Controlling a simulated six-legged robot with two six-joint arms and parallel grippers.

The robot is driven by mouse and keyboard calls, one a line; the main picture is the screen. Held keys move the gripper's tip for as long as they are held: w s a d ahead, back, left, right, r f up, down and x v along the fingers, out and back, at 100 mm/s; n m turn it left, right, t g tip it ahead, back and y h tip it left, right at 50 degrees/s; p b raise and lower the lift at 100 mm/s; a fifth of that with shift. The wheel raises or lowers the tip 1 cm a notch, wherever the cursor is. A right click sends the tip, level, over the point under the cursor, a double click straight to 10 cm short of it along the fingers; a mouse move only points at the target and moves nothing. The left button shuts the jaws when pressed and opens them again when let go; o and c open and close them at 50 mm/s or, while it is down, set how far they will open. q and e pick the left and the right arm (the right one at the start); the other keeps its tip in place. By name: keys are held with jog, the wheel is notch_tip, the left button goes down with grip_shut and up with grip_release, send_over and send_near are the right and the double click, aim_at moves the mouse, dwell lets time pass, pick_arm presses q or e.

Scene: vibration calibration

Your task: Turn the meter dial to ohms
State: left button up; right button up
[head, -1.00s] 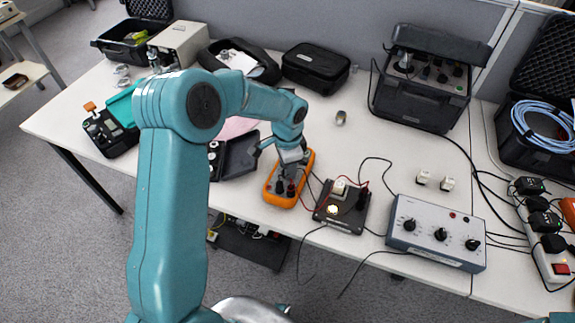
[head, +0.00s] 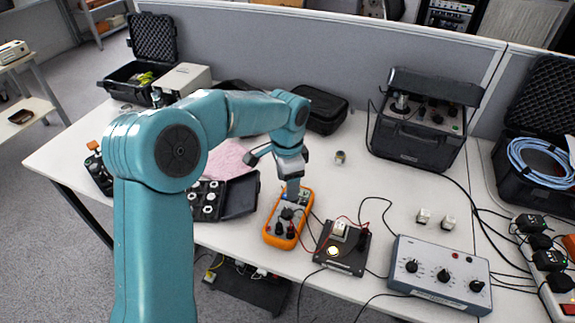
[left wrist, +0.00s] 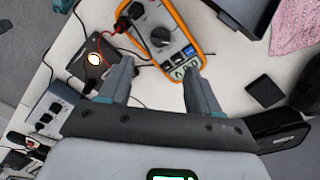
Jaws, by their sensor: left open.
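The orange-edged meter (head: 270,236) lies on the table in the middle of the head view. Its dark round dial (head: 287,213) shows between the plugged-in leads and the end under my left gripper (head: 291,192). In the left wrist view the meter (left wrist: 180,22) is at the top, with the black dial (left wrist: 160,37) beyond my fingertips. The dial's pointer setting is too small to read. My left gripper (left wrist: 157,68) is open, its fingers apart with nothing between them, above the meter's far end. My right gripper is out of view.
A black board with a lit lamp (head: 333,251) stands right of the meter, joined by red and black leads. A grey control box (head: 440,277) is farther right. An open black case (head: 240,197) lies close on the left.

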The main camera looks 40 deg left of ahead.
pick_arm(q)
notch_tip(320, 180, up, 6)
send_over(288, 212)
jog(key=shift+w+a+f, duration=0.15)
jog(key=shift+c, duration=0.2)
jog(key=f+n+b, duration=0.2)
jog(key=f+n, duration=0.6)
jog(key=n, duration=0.1)
jog(key=f+n+b, duration=0.2)
jog(key=f+n, duration=0.6)
jog(key=shift+s+d+f+n, duration=0.2)
jog(key=shift+f+n, duration=0.05)
jog(key=shift+n, duration=0.15)
jog(key=c, duration=1)
